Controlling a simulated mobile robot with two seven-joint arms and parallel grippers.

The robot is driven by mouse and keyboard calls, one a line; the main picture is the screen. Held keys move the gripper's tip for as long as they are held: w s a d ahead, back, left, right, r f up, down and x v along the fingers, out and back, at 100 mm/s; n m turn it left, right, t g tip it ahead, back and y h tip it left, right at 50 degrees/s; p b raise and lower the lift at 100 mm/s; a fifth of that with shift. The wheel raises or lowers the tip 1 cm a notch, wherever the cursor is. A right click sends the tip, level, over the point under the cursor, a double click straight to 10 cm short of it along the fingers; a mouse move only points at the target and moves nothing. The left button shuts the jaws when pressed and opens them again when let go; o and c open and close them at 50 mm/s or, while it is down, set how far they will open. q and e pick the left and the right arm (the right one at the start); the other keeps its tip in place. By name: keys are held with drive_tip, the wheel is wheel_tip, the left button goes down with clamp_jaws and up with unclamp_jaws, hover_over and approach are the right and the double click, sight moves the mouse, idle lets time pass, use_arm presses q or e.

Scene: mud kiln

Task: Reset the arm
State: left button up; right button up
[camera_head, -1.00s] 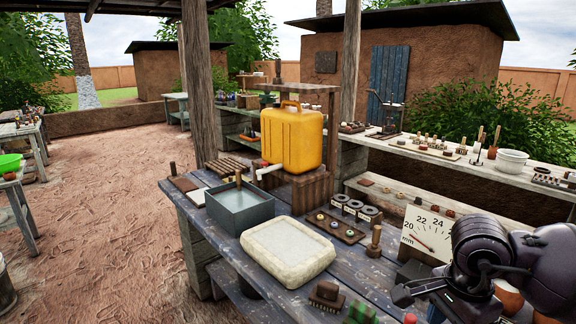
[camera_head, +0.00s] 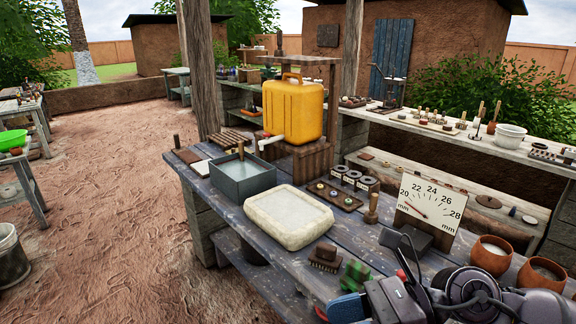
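My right arm comes in from the lower right. Its dark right gripper (camera_head: 378,298) is low over the near right end of the workbench (camera_head: 285,262), beside a green block (camera_head: 354,277) and a brown brush (camera_head: 325,258). I see no object held in it, but the angle does not show how far apart its fingers are. My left gripper and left arm are out of view.
The bench holds a pale slab (camera_head: 289,217), a grey water basin (camera_head: 242,178), a yellow jerrycan (camera_head: 293,108), a dial gauge (camera_head: 431,204) and clay pots (camera_head: 490,255) close to my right arm. A bucket (camera_head: 12,257) stands lower left.

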drive_tip(key=w+d+r+m+t+y, duration=0.35)
drive_tip(key=r+m+t, duration=0.25)
drive_tip(key=m+t, duration=0.95)
drive_tip(key=w+d+f+m+t+h, duration=0.1)
drive_tip(key=d+f+m+t+h, duration=0.1)
drive_tip(key=d+f+m+h, duration=0.6)
drive_tip(key=w+d+f+m+t+h, duration=0.15)
drive_tip(key=d+m+h, duration=0.25)
drive_tip(key=m+h, duration=0.85)
drive_tip(key=s+d+f+m+g, duration=0.5)
drive_tip(key=s+f+m+g, duration=0.25)
drive_tip(key=f+m, duration=0.4)
drive_tip(key=s+f+m+g, duration=0.3)
drive_tip(key=s+f+g, duration=0.4)
drive_tip(key=s, duration=0.6)
drive_tip(key=w+f+t+y, duration=0.1)
drive_tip(key=w+f+t, duration=0.6)
drive_tip(key=f, duration=0.4)
drive_tip(key=shift+w+a+t+y, duration=0.25)
drive_tip(key=shift+a+t+y, duration=0.05)
drive_tip(key=shift+t, duration=0.05)
